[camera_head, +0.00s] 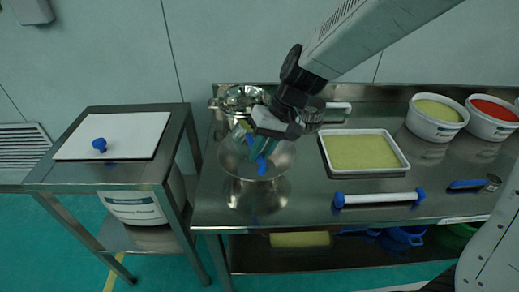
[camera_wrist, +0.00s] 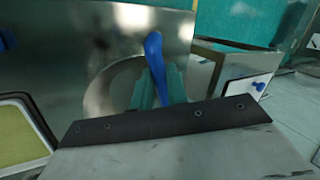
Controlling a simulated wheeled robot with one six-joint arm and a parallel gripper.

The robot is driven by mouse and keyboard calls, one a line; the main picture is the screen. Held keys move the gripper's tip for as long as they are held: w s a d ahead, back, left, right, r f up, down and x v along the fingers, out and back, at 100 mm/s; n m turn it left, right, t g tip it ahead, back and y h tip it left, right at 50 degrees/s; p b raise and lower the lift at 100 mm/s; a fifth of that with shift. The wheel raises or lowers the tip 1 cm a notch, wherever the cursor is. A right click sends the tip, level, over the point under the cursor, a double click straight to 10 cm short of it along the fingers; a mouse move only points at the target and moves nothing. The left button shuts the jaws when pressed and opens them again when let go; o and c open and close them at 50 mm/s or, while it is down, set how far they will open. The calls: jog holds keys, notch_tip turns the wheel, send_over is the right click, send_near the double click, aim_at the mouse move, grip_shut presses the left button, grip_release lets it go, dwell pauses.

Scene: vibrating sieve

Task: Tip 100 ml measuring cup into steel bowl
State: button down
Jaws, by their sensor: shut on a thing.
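The steel bowl (camera_head: 232,160) stands at the left end of the steel table. My gripper (camera_head: 262,148) is over the bowl, pointing down, with its teal fingers shut on the blue handle (camera_head: 261,165) of the measuring cup. The cup's metal body (camera_head: 241,131) seems to show at the left of the fingers, above the bowl's far rim, and looks tilted. Its contents are too small to tell. In the wrist view the blue handle (camera_wrist: 154,55) stands between the teal fingers (camera_wrist: 160,90), with the bowl (camera_wrist: 97,95) behind; the cup's body is hidden there.
A shiny sieve or pan (camera_head: 243,96) stands behind the bowl. A white tray (camera_head: 404,160) of yellow-green material lies to the right, with a blue-ended roller (camera_head: 379,199) in front. White tubs (camera_head: 428,128) stand far right. A side table (camera_head: 100,170) with a white board is at left.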

jog(key=y, duration=0.1)
jog(key=d+f+g+y, duration=0.1)
jog(key=y, duration=0.3)
jog(key=shift+w+d+f+g, duration=0.2)
jog(key=shift+w+f+g, duration=0.05)
jog(key=shift+f+g, duration=0.1)
jog(key=y, duration=0.3)
jog(key=f+g+y, duration=0.1)
jog(key=shift+w+d, duration=0.1)
jog(key=shift+d, duration=0.3)
